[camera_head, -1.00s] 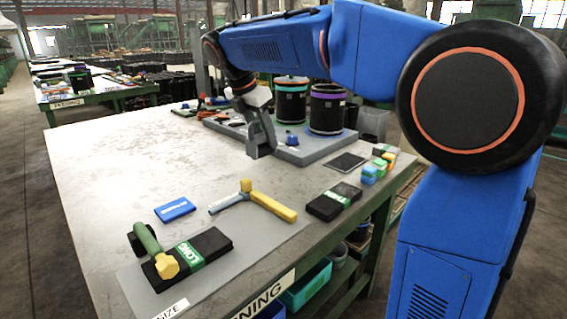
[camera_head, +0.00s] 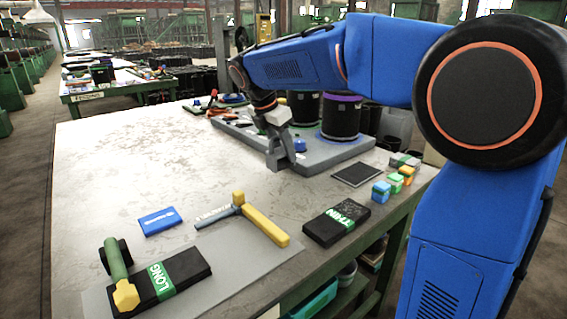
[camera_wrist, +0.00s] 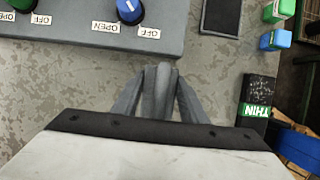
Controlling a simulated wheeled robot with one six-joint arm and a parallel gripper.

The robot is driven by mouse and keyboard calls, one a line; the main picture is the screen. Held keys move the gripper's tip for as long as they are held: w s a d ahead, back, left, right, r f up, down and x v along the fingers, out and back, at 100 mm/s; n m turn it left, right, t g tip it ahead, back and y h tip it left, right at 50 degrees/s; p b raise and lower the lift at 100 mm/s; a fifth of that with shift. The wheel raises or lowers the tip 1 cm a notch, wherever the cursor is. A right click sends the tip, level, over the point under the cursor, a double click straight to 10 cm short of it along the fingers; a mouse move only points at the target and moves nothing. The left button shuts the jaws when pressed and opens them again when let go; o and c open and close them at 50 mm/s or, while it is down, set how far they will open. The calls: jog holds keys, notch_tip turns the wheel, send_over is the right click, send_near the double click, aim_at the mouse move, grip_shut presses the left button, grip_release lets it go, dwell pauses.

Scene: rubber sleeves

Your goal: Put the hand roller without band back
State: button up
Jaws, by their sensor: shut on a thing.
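A roller-like tool (camera_head: 117,262) with a green handle, a yellow end and a dark part lies at the front left, against the black LONG pack (camera_head: 187,272). A second tool (camera_head: 264,224) with a yellow handle and a grey, labelled shaft lies to its right. I cannot tell which one is the hand roller without band. My gripper (camera_head: 281,165) is over the table just in front of the grey board, clear of both tools. In the wrist view my gripper (camera_wrist: 161,75) is shut, with a narrow grey thing between the fingers that I cannot identify.
The grey board (camera_head: 330,150) carries dark drums and a blue knob (camera_wrist: 130,10). A black THIN pack (camera_head: 336,222), a dark flat pad (camera_head: 357,174) and small coloured blocks (camera_head: 393,184) lie along the right edge. A blue card (camera_head: 160,221) lies left. The table's left middle is clear.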

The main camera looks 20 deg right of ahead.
aim_at(283, 161)
jog(key=shift+f, duration=1.9)
jog(key=shift+f, duration=0.15)
jog(key=o, duration=1)
jog(key=v, duration=1.2)
jog(key=shift+s+a, duration=0.1)
